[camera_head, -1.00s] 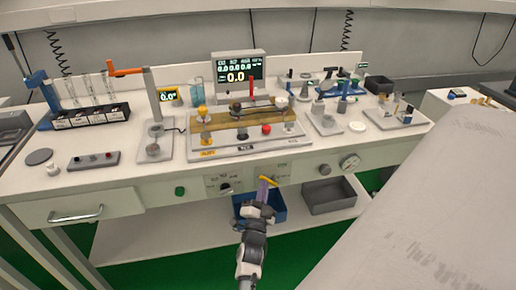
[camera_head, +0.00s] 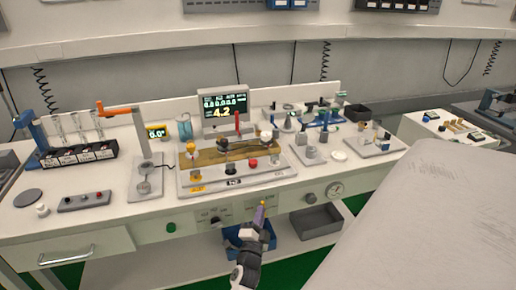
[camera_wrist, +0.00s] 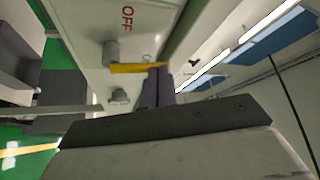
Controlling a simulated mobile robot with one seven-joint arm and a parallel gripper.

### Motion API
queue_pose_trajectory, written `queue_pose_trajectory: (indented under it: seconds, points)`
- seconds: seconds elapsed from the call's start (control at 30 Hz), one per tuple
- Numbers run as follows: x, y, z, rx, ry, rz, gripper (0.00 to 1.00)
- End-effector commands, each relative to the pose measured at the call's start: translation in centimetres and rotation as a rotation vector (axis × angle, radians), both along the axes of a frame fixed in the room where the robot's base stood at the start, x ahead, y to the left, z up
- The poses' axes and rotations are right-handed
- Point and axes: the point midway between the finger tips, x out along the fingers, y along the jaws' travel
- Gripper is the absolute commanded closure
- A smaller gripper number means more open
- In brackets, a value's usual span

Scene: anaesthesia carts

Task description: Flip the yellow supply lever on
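The yellow supply lever (camera_head: 262,203) is on the front panel of the bench, below the worktop. In the wrist view the lever (camera_wrist: 134,68) lies across the panel beside a grey round post. Red OFF lettering stands to one side of it, and a small green mark, partly hidden, is close to the lever. My gripper (camera_wrist: 158,72) has its purple-grey fingers together, with the tips at the lever's end and seemingly touching it. The fingers cover that end. In the head view my gripper (camera_head: 260,213) is in front of the panel.
A dial gauge (camera_head: 334,189) and a dark knob are on the panel to the right. A blue bin (camera_head: 250,240) and a grey bin (camera_head: 315,221) sit below. A large pale surface fills the right foreground.

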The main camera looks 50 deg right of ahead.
Motion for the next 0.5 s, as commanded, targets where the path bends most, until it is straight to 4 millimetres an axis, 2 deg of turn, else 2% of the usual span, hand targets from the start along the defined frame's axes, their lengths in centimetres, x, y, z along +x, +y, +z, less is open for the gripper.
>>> queue_pose_trajectory:
  seconds: [0.5]
  points:
    - [-0.45, -0.73, 0.36, -0.002, 0.000, -0.001, 1.00]
